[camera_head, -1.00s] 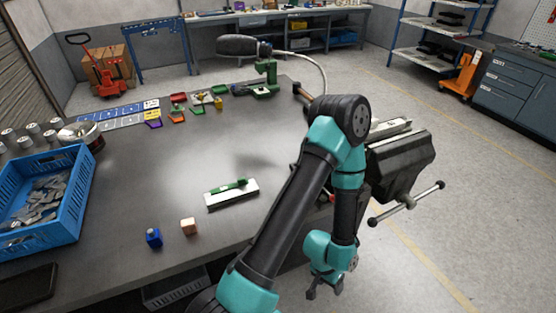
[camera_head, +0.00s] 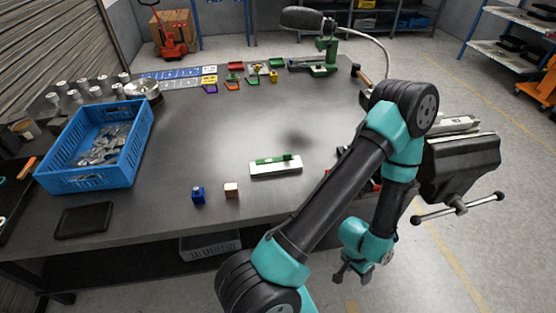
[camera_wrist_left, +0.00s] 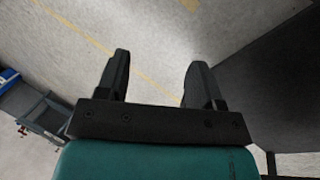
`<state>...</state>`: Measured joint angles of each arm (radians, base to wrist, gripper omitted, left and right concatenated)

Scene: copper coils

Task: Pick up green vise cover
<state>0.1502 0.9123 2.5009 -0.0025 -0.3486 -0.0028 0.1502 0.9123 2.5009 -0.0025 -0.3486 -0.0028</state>
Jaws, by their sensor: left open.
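A narrow green piece (camera_head: 273,160), which looks like the green vise cover, lies on a flat whitish plate (camera_head: 277,170) in the middle of the workbench. My left gripper (camera_head: 352,279) hangs low past the bench's front edge, to the right of and well below the green piece. In the left wrist view my left gripper (camera_wrist_left: 157,82) is open and empty, with only floor between its fingers. The dark bench vise (camera_head: 461,165) sits at the bench's right edge, partly behind my left arm. My right gripper is not in view.
A blue crate (camera_head: 98,180) of metal parts stands at left. A blue block (camera_head: 198,195) and a pale block (camera_head: 232,190) lie near the front edge. Colourful small items and a green tool (camera_head: 325,58) stand at the back. The bench middle is mostly clear.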

